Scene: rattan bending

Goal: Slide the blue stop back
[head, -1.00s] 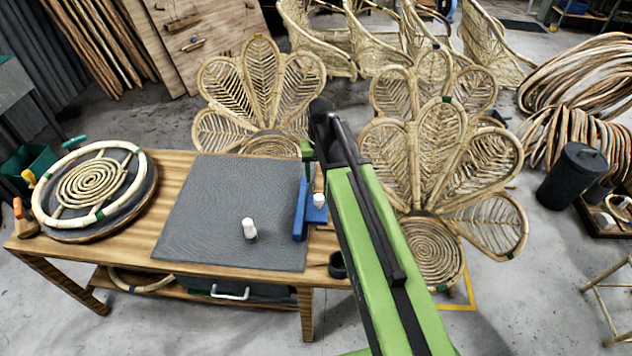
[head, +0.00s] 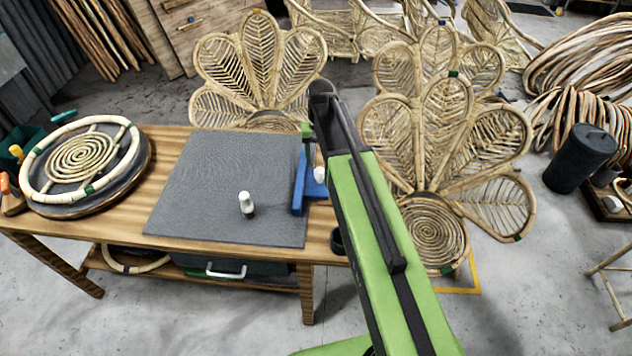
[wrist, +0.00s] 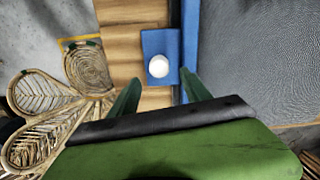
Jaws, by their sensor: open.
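The blue stop (head: 299,184) is a long bar along the right edge of the grey mat, with a blue plate and a white round knob (head: 320,174) on its right side. In the wrist view the knob (wrist: 158,67) sits on the blue plate (wrist: 155,44) beside the bar (wrist: 190,38). My gripper (wrist: 158,88) is open, its two green fingers apart on either side of the knob's line and a little short of it in the picture. In the head view my arm hides most of the gripper and part of the plate.
The grey mat (head: 225,180) lies on the wooden table (head: 165,180) with a white peg (head: 246,204) standing on it. A round rattan frame (head: 82,160) lies at the left. A dark cup (head: 337,241) is at the table's front right. Rattan chairs (head: 440,150) stand behind and right.

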